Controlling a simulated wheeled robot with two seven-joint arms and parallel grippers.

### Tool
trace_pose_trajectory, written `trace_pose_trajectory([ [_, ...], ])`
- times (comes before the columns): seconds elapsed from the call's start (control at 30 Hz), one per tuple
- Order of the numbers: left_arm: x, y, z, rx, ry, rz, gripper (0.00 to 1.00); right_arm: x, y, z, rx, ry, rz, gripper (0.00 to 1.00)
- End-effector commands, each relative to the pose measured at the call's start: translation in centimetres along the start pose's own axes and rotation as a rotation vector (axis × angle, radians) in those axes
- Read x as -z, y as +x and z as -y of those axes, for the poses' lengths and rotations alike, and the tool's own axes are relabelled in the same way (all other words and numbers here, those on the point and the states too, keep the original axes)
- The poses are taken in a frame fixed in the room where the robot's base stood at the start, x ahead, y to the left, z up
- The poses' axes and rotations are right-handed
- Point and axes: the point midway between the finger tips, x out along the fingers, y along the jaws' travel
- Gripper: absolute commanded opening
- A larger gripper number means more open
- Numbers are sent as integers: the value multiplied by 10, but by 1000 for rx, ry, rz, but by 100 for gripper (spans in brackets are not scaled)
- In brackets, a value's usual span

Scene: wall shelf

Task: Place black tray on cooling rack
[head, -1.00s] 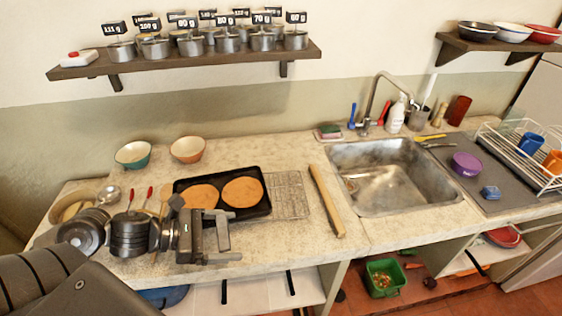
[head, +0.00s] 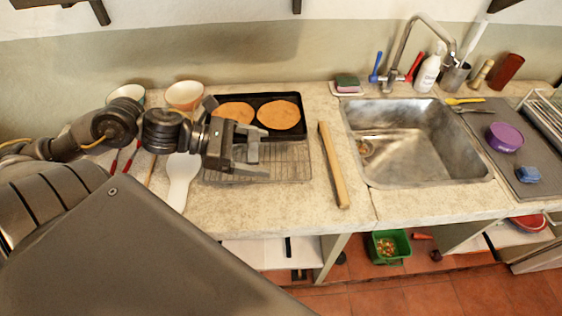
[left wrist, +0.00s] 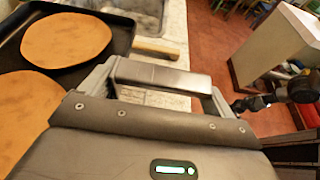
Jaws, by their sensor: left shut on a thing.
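The black tray (head: 303,118), carrying two flat round brown pieces, is at the back of the counter; it also shows at the left of the left wrist view (left wrist: 121,38). The wire cooling rack (head: 292,163) lies in front of it in the head view. The tray covers or hides the rack's back part; I cannot tell whether they touch. My left gripper (head: 262,160) is at the tray's front side, above the rack, and is shut on the tray. The exact grip is hidden in the head view.
A rolling pin (head: 334,165) lies right of the rack, beside the sink (head: 420,150). Two bowls (head: 184,95) stand behind my left arm. The counter in front of the rack is clear.

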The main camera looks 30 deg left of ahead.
Motion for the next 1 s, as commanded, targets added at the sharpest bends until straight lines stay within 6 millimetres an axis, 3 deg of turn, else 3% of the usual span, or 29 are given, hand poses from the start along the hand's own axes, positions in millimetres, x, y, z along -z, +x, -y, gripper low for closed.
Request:
trace_pose_trajectory([
  [0.03,9,10,-5,-2,12,4,57,2,23,0,-1,0,-6,36],
  [0.1,10,17,-11,-5,11,3,57,5,38,0,-1,0,-12,36],
  [0.17,1,19,-16,-6,3,6,57,8,27,0,-1,0,-14,36],
  [0.27,2,30,-24,-5,3,6,57,7,29,0,-1,0,-14,36],
  [0.53,30,73,-47,-3,-4,4,57,3,13,2,2,1,-7,36],
  [0.87,41,85,-54,-3,-1,2,57,3,11,4,4,2,-7,36],
  [1.0,56,94,-55,-1,-8,0,57,4,0,4,4,2,-7,36],
])
